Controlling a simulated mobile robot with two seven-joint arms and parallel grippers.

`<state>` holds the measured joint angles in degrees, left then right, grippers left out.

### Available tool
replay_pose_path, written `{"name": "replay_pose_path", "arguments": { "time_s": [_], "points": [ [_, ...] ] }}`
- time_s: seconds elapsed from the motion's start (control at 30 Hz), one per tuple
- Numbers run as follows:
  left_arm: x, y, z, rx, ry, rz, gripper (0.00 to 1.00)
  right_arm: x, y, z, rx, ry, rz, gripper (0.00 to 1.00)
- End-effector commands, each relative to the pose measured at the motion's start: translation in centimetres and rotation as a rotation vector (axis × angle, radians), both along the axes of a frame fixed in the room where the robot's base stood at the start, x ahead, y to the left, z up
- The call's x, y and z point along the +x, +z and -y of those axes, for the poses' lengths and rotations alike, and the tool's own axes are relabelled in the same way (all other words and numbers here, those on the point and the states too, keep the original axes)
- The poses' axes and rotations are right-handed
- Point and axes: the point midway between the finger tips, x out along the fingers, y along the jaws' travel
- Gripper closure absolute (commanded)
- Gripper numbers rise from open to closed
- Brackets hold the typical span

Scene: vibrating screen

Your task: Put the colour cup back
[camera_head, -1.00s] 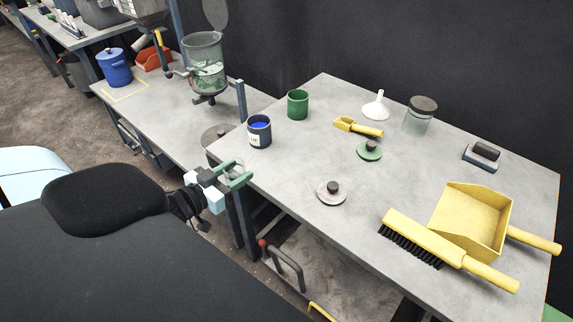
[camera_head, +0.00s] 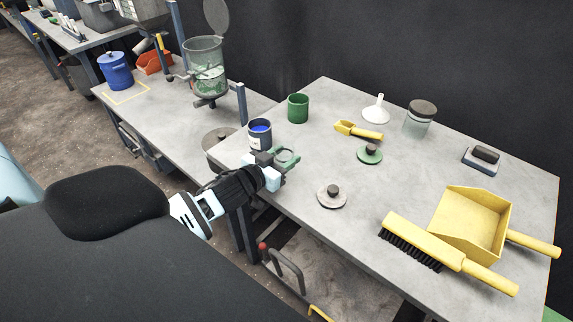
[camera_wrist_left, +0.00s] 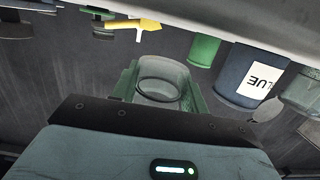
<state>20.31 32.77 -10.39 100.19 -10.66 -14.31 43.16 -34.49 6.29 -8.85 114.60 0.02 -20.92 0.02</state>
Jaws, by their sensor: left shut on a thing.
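My left gripper (camera_head: 286,158) is over the near left edge of the right-hand table, its green fingers shut on a small clear cup. The clear cup (camera_wrist_left: 160,86) shows between the fingers in the left wrist view; in the head view it is mostly hidden. A dark blue cup (camera_head: 259,134) with blue contents stands just behind the gripper, partly covered by it. Its white label reads "BLUE" in the left wrist view (camera_wrist_left: 250,77). A green cup (camera_head: 298,108) stands behind and right of it. My right gripper is not in view.
The table also holds a grey lid (camera_head: 332,196), green lid (camera_head: 369,154), yellow scoop (camera_head: 358,131), white funnel (camera_head: 376,107), glass jar (camera_head: 418,120), yellow brush (camera_head: 425,240) and dustpan (camera_head: 470,222). A blue bucket (camera_head: 116,72) stands on the left table. Clear surface lies right of the gripper.

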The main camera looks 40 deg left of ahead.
Motion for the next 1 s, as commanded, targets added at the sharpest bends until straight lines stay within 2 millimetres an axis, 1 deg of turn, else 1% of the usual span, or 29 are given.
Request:
{"name": "replay_pose_path", "arguments": {
  "time_s": [0.07, 0.17, 0.2, 0.3, 0.4, 0.8, 0.83, 1.0],
  "points": [
    [0.1, 0.0, 0.0, -0.001, 0.0, 0.0, 0.82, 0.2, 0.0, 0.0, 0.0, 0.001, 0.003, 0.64],
    [0.9, 0.0, 0.3, -0.001, 0.0, 0.001, 0.82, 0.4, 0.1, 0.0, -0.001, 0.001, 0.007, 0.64],
    [0.9, -0.9, 0.4, -0.003, 0.0, -0.003, 0.82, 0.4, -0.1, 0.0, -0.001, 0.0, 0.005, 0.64],
    [0.8, -2.5, 0.3, -0.003, 0.0, -0.004, 0.82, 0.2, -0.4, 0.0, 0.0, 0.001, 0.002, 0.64],
    [0.8, -3.4, 0.3, -0.003, 0.0, -0.002, 0.82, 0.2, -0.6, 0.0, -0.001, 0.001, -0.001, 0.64],
    [0.8, -3.8, 0.3, -0.001, 0.0, 0.0, 0.82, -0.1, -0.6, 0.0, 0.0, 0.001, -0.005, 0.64],
    [0.8, -3.9, 0.3, 0.0, 0.0, -0.001, 0.55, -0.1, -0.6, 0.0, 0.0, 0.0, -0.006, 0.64],
    [0.8, -3.8, 0.3, 0.0, -0.001, 0.0, 0.34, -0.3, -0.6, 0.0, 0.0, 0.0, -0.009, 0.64]
  ]
}}
